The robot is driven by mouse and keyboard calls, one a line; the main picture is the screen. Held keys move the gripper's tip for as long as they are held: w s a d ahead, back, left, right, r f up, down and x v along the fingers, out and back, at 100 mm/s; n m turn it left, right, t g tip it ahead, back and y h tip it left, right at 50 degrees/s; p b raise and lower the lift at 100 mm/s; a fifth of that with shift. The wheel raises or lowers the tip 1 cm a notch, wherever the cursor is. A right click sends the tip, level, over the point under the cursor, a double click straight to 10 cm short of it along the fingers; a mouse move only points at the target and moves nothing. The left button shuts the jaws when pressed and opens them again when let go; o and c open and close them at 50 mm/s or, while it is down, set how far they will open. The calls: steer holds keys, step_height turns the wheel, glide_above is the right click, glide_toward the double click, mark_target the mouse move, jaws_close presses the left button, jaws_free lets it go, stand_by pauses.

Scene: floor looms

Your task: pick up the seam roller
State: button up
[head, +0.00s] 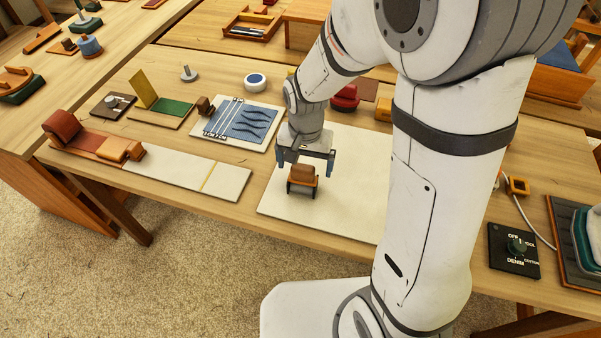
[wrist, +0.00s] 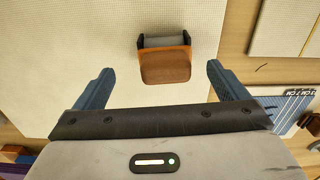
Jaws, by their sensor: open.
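The seam roller (head: 303,175) has an orange-brown wooden grip and a dark frame. It stands on a large pale mat (head: 345,195) on the wooden table. In the wrist view the seam roller (wrist: 165,62) shows its wooden block and a grey roller between black side plates. My gripper (head: 306,163) is open and empty, and overlaps the seam roller in the head view. In the wrist view my gripper (wrist: 160,70) has its blue-grey fingers spread to the left and right of the wooden grip, with gaps on both sides. The height between them is hard to tell.
A blue patterned cloth on a white board (head: 240,122) lies left of the mat. A long pale board (head: 185,172) with red-brown blocks lies farther left. A red round object (head: 345,97) stands behind. A black dial box (head: 514,250) is at the right. The mat around the roller is bare.

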mark_target(303, 176)
steer(key=f, duration=0.4)
steer(key=w+f, duration=0.1)
steer(key=f, duration=0.1)
steer(key=shift+a+f, duration=0.2)
steer(key=shift+f, duration=0.05)
steer(key=c, duration=1.2)
